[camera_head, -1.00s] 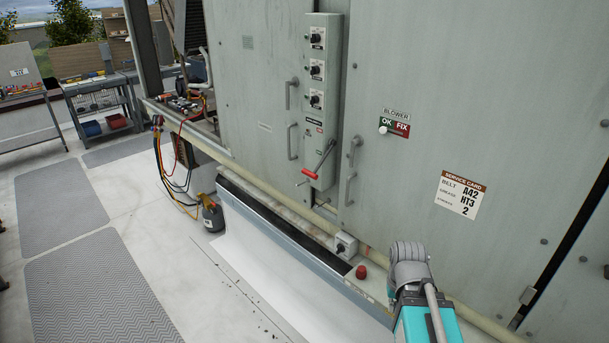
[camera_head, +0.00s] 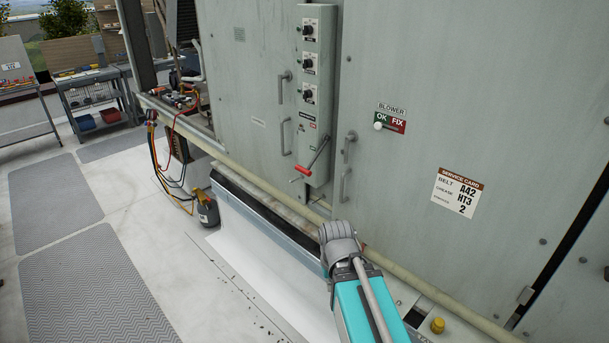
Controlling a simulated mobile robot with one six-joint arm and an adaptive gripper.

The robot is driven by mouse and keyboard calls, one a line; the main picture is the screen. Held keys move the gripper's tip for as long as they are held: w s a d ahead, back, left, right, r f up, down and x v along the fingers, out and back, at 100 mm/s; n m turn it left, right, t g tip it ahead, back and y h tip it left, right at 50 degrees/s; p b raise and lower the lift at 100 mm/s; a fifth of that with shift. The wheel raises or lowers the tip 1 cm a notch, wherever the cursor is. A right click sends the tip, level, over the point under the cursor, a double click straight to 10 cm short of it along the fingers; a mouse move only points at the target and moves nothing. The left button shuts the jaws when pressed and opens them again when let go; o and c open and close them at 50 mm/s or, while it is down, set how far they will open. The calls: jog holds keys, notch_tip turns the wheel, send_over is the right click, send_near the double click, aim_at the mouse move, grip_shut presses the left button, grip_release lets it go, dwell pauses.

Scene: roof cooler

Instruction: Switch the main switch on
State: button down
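A tall grey switch panel (camera_head: 317,120) is fixed to the cabinet front, with three dark rotary knobs in a column. Near its bottom is a lever with a red grip (camera_head: 303,169), angled down to the left; I take it for the main switch. Its small labels are too small to read. My arm comes in from the bottom, and its grey end, where my gripper (camera_head: 339,238) is, sits below and to the right of the lever, apart from it. The fingers cannot be made out, nor whether they hold anything.
Cabinet handles (camera_head: 286,140) flank the panel. A pale pipe (camera_head: 270,188) runs along the cabinet's foot. A yellow knob (camera_head: 438,325) stands on the ledge at lower right. A dark bottle with hoses (camera_head: 207,208) stands at left. The floor at left is mostly clear.

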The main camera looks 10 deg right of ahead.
jog(key=w+a+f+m+t+y+b, duration=0.25)
jog(key=w+a+m+y+b, duration=0.2)
jog(key=w, duration=0.65)
jog(key=m+t+y+b, duration=1)
jog(key=m+t+b, duration=0.3)
jog(key=m, duration=0.3)
send_near(307, 174)
jog(key=shift+g+h, duration=0.25)
jog(key=w, duration=0.1)
jog(key=w+f, duration=0.2)
jog(key=w, duration=0.1)
jog(key=shift+d, duration=0.4)
jog(key=shift+p+x, duration=1.1)
jog(key=shift+x, duration=3.9)
